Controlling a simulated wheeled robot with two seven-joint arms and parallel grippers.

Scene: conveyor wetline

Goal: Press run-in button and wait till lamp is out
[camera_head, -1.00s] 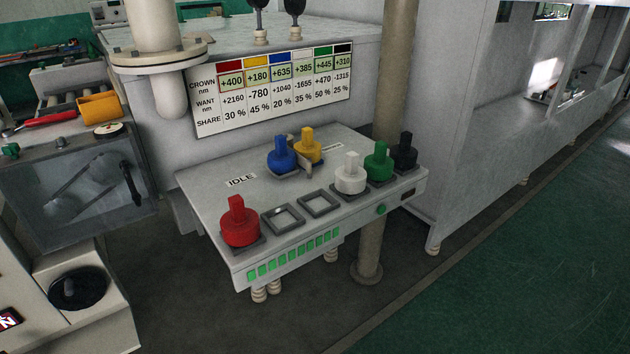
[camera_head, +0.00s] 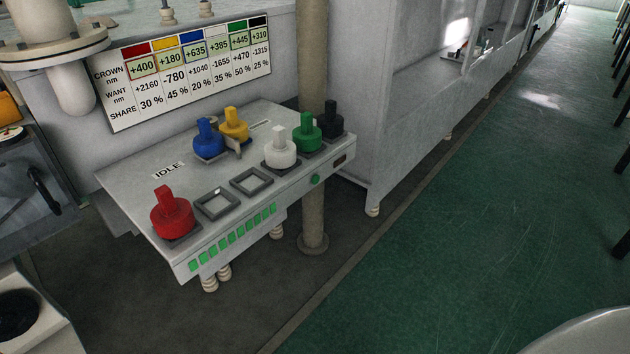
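The control desk (camera_head: 140,190) stands left of centre in the head view. A round green button (camera_head: 316,180) sits on its front face, right of the middle; I cannot read a label on it. A row of small lit green lamps (camera_head: 232,237) runs along the front face to the left. A small dark display or slot (camera_head: 340,160) is at the right end of the front. An "IDLE" label (camera_head: 168,170) lies on the top. Neither of my grippers is in view.
On the desk stand red (camera_head: 172,214), blue (camera_head: 208,140), yellow (camera_head: 234,124), white (camera_head: 280,150), green (camera_head: 307,134) and black (camera_head: 330,121) knobbed pieces. Two square sockets are empty. A pipe (camera_head: 313,100) rises behind the desk. Open green floor (camera_head: 470,230) lies right.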

